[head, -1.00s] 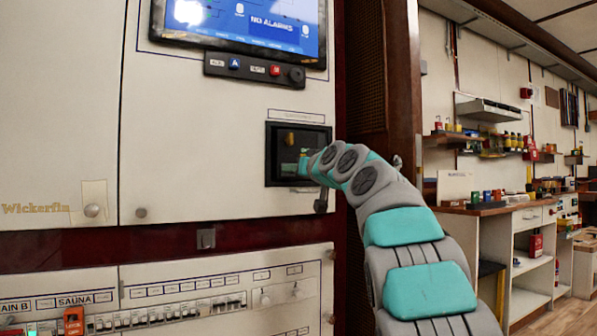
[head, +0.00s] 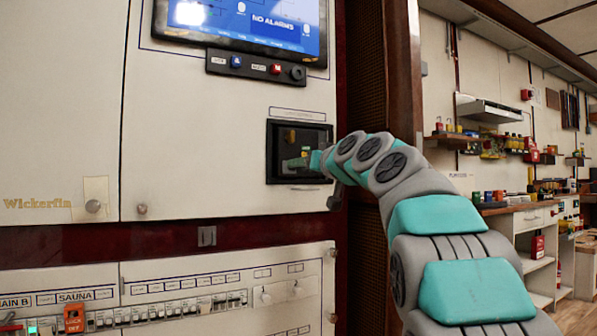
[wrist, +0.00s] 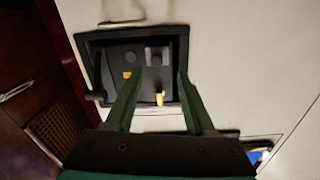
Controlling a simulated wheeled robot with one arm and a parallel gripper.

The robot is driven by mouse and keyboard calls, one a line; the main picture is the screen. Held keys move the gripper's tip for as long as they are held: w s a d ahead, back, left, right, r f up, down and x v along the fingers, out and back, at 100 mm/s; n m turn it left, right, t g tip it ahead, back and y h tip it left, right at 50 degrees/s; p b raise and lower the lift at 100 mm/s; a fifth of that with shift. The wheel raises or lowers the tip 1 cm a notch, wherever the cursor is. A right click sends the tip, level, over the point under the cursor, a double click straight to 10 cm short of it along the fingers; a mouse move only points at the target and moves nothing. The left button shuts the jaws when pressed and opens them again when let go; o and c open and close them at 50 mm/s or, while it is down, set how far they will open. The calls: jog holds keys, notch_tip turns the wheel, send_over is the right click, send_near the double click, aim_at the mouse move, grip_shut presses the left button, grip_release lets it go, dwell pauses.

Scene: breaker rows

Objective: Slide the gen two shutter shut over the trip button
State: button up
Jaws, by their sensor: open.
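A black recessed box (head: 276,150) is set in the white panel below the screen. It fills the upper middle of the wrist view (wrist: 88,62), upside down there. Inside it the wrist view shows a grey square piece with a dark middle (wrist: 155,56), a round dark disc (wrist: 130,57), a small yellow mark (wrist: 127,74) and an upright yellow tab (wrist: 159,98). I cannot tell for sure which is the shutter or the trip button. My gripper (wrist: 160,76) is open and empty, its green fingers apart in front of the recess. It also shows in the head view (head: 298,162).
Above are the screen (head: 250,22) and a button strip (head: 255,67). Breaker rows (head: 165,312) lie below. A wooden post and a workbench (head: 515,208) stand to the right.

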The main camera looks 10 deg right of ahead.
jog(key=shift+v, duration=1.35)
jog(key=shift+f, duration=0.1)
jog(key=s+a+f+g+h+p, duration=0.1)
jog(key=s+a+f+g+p, duration=0.15)
jog(key=s+f, duration=0.45)
jog(key=s+a+f+m+g+p, duration=0.1)
jog(key=s+a+f+g, duration=0.2)
jog(key=f, duration=0.8)
jog(key=s+a+f+g+h+p, duration=0.1)
jog(key=s+f+g+p, duration=0.1)
jog(key=s+f+g, duration=0.6)
jog(key=s+d+f+g+h+p, duration=0.1)
jog(key=s+f+g, duration=0.1)
jog(key=s+f, duration=0.4)
jog(key=s+d+f+g+h+p, duration=0.1)
jog(key=s+f, duration=0.6)
jog(key=s, duration=0.8)
jog(key=s+d+f+g+h+p, duration=0.1)
jog(key=s+d+f+g+p, duration=0.1)
jog(key=s+f, duration=0.5)
jog(key=s, duration=0.3)
jog(key=shift+s+d+g, duration=0.2)
jog(key=shift+d+g, duration=0.15)
